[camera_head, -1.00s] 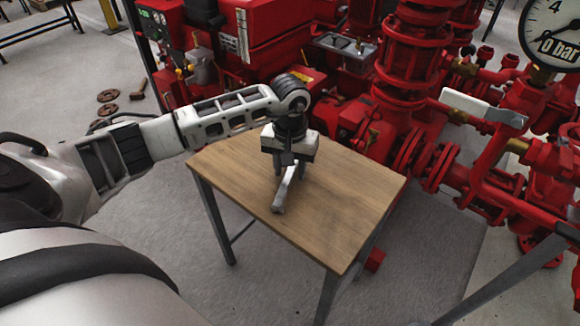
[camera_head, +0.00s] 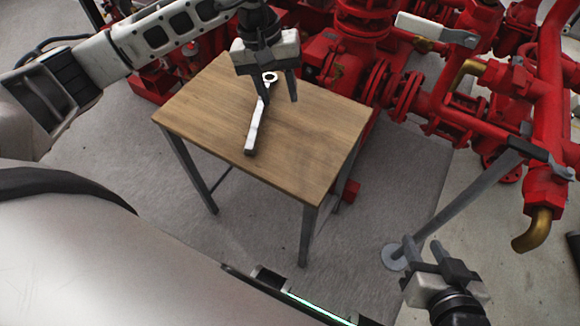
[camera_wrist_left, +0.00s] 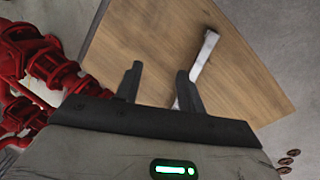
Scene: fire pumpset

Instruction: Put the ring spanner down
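The ring spanner (camera_head: 256,120) is a pale grey bar with a ring at its far end. It appears to lie flat on the wooden table (camera_head: 310,140), its handle pointing toward me. My left gripper (camera_head: 280,92) is just above its ring end, fingers apart and nothing between them. In the left wrist view the spanner (camera_wrist_left: 206,58) lies on the tabletop beyond the right finger of the open left gripper (camera_wrist_left: 160,85); that finger hides part of it. My right gripper (camera_head: 424,247) is at the lower right, away from the table, fingers apart and empty.
The red pumpset (camera_head: 385,95) with pipes and flanges stands close behind and right of the table. A grey slanted post (camera_head: 455,205) with a round foot rises near my right gripper. The tabletop around the spanner is clear.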

